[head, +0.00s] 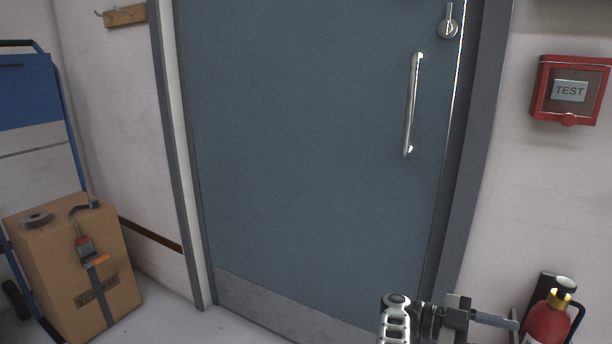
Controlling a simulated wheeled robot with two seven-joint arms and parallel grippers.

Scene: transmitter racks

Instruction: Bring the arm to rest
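My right gripper (495,320) is at the bottom right, in front of the lower right side of the door and the wall beside it. Its fingers point to the right and look like one grey bar, so I cannot tell whether they are open or shut. I see nothing held in it. Part of my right arm (395,318) shows at the bottom edge. My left gripper is not in view.
A blue-grey door (310,150) with a vertical handle (411,105) and a latch (448,27) fills the middle. A fire extinguisher (547,325) stands near my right gripper. A red test box (570,90) is on the wall. A cardboard box (60,265) on a blue trolley (40,95) is left.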

